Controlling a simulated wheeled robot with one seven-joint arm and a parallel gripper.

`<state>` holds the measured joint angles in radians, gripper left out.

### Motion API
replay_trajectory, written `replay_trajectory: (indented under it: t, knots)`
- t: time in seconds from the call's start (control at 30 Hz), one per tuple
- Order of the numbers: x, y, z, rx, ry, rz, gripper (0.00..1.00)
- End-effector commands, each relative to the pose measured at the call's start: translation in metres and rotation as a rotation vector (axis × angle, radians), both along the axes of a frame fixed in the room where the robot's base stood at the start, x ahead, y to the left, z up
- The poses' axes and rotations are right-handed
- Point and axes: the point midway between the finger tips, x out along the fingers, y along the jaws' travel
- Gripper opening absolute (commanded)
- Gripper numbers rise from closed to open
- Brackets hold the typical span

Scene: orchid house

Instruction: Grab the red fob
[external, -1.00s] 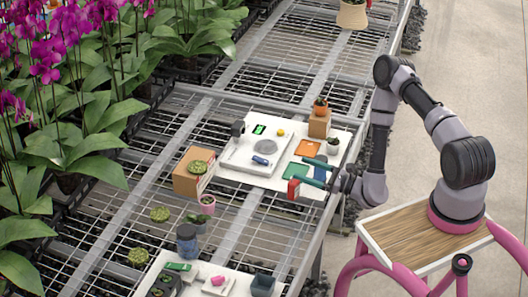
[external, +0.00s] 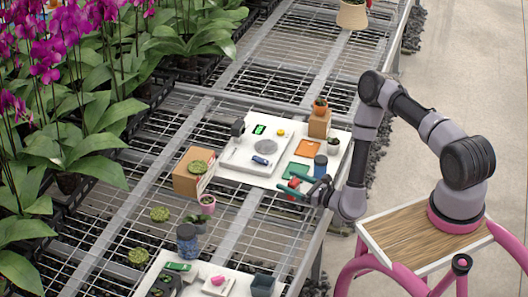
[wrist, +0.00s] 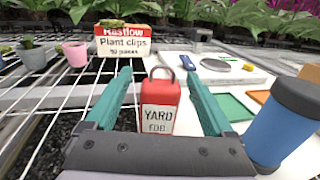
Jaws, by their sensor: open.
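The red fob (wrist: 160,98) is a small red block with a dark loop on top and a white label reading YARD FOB. In the wrist view it stands upright between the two teal fingers of my gripper (wrist: 157,74). Gaps show on both sides, and the fingers are open around it, not closed on it. In the external view my gripper (external: 285,181) is low at the near edge of the white board, and the red fob (external: 294,183) shows partly between the fingers.
A blue jar (wrist: 285,122) stands close to the right of my gripper. Green (wrist: 236,106) and orange (external: 308,148) trays lie beyond it. A cardboard plant clips box (wrist: 124,42) stands ahead to the left, with a pink pot (wrist: 76,54) beside it. Open wire bench lies left.

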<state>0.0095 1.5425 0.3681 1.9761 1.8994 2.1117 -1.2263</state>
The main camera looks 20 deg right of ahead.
Motion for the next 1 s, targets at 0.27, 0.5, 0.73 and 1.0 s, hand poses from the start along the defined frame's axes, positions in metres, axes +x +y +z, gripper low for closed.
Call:
replay_trajectory:
  t: [0.27,0.5,0.73,1.0]
  knots:
    - [0.018,0.011,0.000,0.000,0.000,0.000,0.88]
    - [0.018,0.011,0.000,0.000,0.000,0.000,0.53]
    - [0.018,0.011,0.000,0.000,0.000,0.000,0.00]
    - [0.019,0.011,0.012,0.000,-0.002,0.000,0.00]
